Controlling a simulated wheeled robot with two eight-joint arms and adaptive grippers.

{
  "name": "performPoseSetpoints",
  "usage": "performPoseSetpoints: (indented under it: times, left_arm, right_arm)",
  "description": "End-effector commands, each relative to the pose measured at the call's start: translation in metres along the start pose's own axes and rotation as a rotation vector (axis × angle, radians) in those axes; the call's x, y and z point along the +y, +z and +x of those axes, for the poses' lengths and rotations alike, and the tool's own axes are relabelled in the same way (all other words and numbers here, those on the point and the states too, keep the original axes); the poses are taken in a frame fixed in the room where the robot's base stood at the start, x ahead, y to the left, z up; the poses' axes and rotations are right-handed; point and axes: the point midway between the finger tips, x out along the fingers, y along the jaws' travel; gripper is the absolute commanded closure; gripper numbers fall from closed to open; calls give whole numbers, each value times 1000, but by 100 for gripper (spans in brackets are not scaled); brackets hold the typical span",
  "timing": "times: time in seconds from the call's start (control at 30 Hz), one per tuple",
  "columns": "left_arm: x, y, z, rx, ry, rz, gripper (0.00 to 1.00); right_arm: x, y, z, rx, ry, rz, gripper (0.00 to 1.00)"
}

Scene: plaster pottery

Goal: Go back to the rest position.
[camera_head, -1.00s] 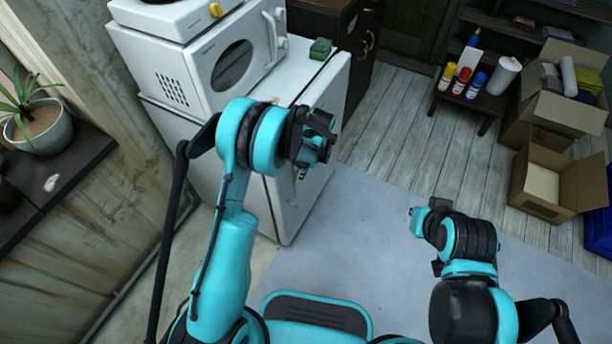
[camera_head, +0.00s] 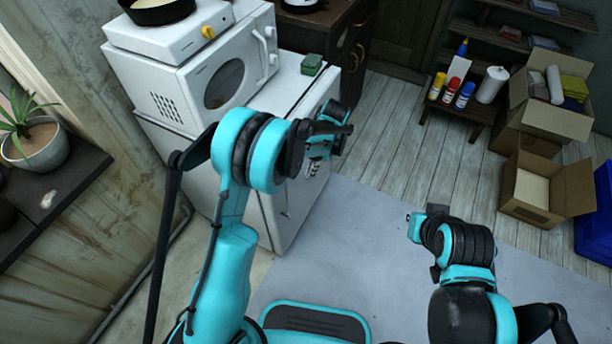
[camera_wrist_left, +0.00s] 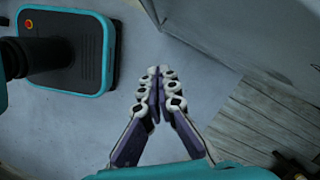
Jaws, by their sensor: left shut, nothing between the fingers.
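My left gripper (camera_wrist_left: 157,98) is shut and empty in the left wrist view, its two fingers together above the pale grey floor. In the head view my left gripper (camera_head: 314,168) is partly hidden behind its own wrist, in front of the white cabinet's (camera_head: 290,205) right part. My right arm is folded at the lower right of the head view. Its wrist faces away and its fingers cannot be made out.
A white microwave (camera_head: 190,85) and a green sponge-like block (camera_head: 312,64) are on the white cabinet. Open cardboard boxes (camera_head: 548,190) and a low shelf with bottles (camera_head: 465,95) stand at right. A potted plant (camera_head: 38,145) is at left. The grey mat (camera_head: 370,240) is clear.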

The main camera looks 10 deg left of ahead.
Motion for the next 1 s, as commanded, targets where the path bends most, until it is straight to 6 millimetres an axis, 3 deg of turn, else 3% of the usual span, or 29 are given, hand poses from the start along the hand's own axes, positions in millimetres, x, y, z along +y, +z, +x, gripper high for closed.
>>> performPoseSetpoints:
  times: [0.37,0.47,0.67,0.8,1.0]
  left_arm:
    - [0,1,-11,3,-2,-5,100]
    - [2,10,-23,21,-15,-41,100]
    - [16,54,-80,124,-78,-234,100]
    - [37,90,-117,221,-126,-407,100]
    - [76,137,-150,369,-179,-653,100]
  right_arm:
    - [0,-2,-2,0,0,0,100]
    - [0,-2,-2,0,0,0,100]
    - [0,-2,-2,0,0,0,100]
    - [0,-2,-2,0,0,0,100]
    - [0,-2,-2,0,0,0,100]
